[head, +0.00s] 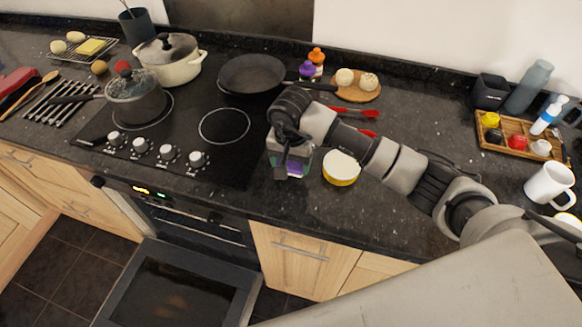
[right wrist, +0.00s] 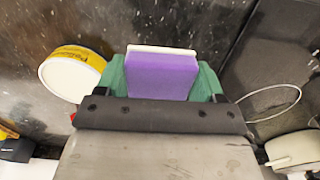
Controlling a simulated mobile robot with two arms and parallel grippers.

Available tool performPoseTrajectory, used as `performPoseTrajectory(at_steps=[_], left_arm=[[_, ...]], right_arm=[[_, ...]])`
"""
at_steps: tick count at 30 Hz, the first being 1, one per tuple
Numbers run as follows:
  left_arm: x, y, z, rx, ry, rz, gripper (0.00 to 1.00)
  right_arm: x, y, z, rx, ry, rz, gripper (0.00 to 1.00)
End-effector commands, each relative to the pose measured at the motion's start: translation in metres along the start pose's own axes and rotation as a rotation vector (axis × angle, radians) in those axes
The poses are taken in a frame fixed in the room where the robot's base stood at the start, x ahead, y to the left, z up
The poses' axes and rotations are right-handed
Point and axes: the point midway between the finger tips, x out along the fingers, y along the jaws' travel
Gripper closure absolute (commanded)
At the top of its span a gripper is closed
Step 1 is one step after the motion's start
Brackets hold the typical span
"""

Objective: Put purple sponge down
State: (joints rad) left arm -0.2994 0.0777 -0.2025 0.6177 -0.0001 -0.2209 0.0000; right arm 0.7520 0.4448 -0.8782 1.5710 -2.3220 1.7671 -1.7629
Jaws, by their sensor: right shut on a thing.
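The purple sponge (right wrist: 160,75) is in the right wrist view, a purple block with a pale edge, between the green fingers of my right gripper (right wrist: 163,78). In the head view my right gripper (head: 291,172) is low over the counter front, between the cooktop and a white-lidded yellow tub, with a bit of the purple sponge (head: 295,169) showing. Whether the sponge touches the counter I cannot tell. My left gripper is not in view.
The yellow tub (head: 341,168) stands close to the right of my gripper. The black cooktop (head: 224,126) with pots is to the left. Red utensils (head: 354,112) lie behind. The oven door (head: 178,285) hangs open below. Dark counter (head: 430,120) is clear farther right.

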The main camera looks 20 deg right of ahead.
Motion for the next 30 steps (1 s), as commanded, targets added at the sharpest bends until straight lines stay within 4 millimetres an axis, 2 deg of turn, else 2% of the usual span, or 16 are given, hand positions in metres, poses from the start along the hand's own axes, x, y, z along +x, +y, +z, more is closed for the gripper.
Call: performPoseTrajectory(at_steps=[3, 10, 22, 23, 24, 27, 30], left_arm=[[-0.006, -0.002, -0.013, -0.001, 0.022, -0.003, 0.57], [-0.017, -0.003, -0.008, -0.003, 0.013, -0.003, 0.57], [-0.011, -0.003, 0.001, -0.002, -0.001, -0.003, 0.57], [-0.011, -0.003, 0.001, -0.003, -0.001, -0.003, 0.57], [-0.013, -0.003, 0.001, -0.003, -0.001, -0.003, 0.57], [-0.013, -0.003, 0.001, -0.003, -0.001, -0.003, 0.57], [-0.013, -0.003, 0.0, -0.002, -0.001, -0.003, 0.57]], right_arm=[[0.009, -0.001, 0.0, 0.001, -0.005, 0.002, 0.51], [0.038, -0.001, 0.0, 0.0, -0.003, 0.0, 0.51], [0.045, -0.001, -0.001, -0.001, 0.001, -0.001, 0.51], [0.045, -0.001, -0.001, 0.0, 0.001, -0.002, 0.3], [0.044, -0.001, -0.001, 0.0, 0.001, -0.002, 0.24], [0.043, -0.001, 0.0, 0.0, 0.0, -0.001, 0.09], [0.043, -0.001, 0.0, 0.0, 0.0, -0.001, 0.06]])
